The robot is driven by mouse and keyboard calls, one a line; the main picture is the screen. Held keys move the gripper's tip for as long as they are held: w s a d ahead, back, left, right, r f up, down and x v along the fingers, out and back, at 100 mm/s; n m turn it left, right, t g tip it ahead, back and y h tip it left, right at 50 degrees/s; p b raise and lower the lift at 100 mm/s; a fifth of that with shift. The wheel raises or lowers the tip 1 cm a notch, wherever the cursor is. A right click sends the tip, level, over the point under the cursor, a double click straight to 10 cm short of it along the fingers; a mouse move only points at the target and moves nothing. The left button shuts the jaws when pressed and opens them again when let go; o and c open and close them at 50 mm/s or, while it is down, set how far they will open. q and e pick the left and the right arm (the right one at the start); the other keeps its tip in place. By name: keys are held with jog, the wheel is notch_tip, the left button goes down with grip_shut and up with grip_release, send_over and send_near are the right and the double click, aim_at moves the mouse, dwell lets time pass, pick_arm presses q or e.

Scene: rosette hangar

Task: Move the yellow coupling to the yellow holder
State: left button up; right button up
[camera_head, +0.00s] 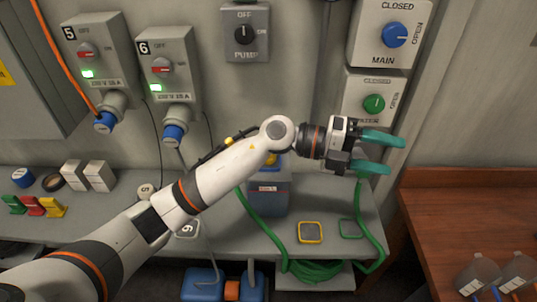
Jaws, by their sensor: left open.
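A yellow piece (271,161) shows just below my left arm, on top of a blue-grey box; the arm hides part of it, and I cannot tell whether it is the yellow coupling. The yellow holder appears as a yellow-edged square (310,232) flat on the grey bench, below my left gripper. My left gripper (384,156) has green fingers, spread apart with nothing between them. It points right, above the bench's right end and in front of the green-knobbed wall panel. My right gripper is out of view.
The blue-grey box (267,198) stands on the grey bench (340,205). A green-edged square (350,229) lies right of the yellow one. Green hoses (377,250) hang over the front edge. A wooden table (460,205) with clear bottles (478,273) stands at right.

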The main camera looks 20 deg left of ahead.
pick_arm(q)
jog(key=w+a+f+m+g+y, duration=0.1)
jog(key=w+a+f+y, duration=0.15)
jog(key=a+y, duration=0.2)
jog(key=w+a+f+m+y, duration=0.1)
jog(key=w+a+f+y, duration=0.15)
jog(key=a+y, duration=0.2)
jog(key=w+a+r+n+y, duration=0.1)
jog(key=a+y, duration=0.3)
jog(key=a, duration=0.3)
jog(key=w+a+r+n+y, duration=0.1)
jog(key=a+y, duration=0.3)
jog(key=a, duration=0.4)
jog(key=shift+w+r+n+y, duration=0.4)
jog(key=shift+w+r, duration=0.25)
jog(key=shift+r, duration=0.15)
jog(key=shift+d, duration=0.1)
notch_tip(320, 180, down, 6)
jog(key=p, duration=0.2)
jog(key=shift+r+p, duration=0.1)
jog(key=shift+p, duration=0.3)
jog(key=shift+f, duration=0.55)
